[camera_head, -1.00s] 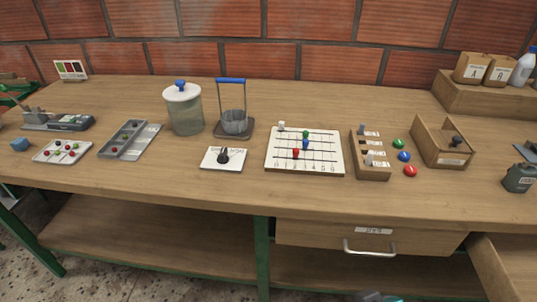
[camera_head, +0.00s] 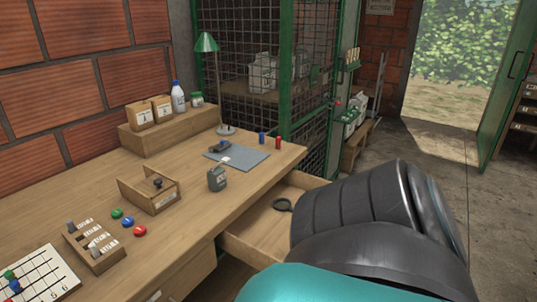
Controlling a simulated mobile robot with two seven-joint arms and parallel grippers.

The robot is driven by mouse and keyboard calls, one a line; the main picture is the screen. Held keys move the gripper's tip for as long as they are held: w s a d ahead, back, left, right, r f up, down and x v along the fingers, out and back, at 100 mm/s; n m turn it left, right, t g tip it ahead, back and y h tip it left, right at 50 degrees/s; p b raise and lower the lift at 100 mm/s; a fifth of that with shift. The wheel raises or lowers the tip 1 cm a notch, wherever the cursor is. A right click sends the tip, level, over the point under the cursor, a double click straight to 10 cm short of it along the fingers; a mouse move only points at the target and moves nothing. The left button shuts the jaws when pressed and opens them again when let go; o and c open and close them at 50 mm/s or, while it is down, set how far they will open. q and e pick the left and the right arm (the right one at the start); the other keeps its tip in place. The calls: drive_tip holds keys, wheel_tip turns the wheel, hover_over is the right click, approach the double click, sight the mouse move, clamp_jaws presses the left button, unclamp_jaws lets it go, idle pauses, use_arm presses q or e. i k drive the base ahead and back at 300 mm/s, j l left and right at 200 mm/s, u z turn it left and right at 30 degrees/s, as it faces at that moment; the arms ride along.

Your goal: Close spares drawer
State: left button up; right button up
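A wooden drawer (camera_head: 250,246) under the right end of the workbench stands pulled open. Neither of my grippers shows in this view.
The workbench (camera_head: 200,218) holds a small grey-green canister (camera_head: 217,178), an open wooden box (camera_head: 150,198), coloured buttons and a blue-grey mat (camera_head: 237,157). A green mesh cage (camera_head: 290,80) stands behind. Open floor (camera_head: 424,165) lies to the right.

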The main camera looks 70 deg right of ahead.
sight(260, 237)
drive_tip(key=z, duration=2.65)
drive_tip(key=i+j+z, duration=0.2)
drive_tip(key=i+j, duration=0.3)
drive_tip(key=j, duration=0.15)
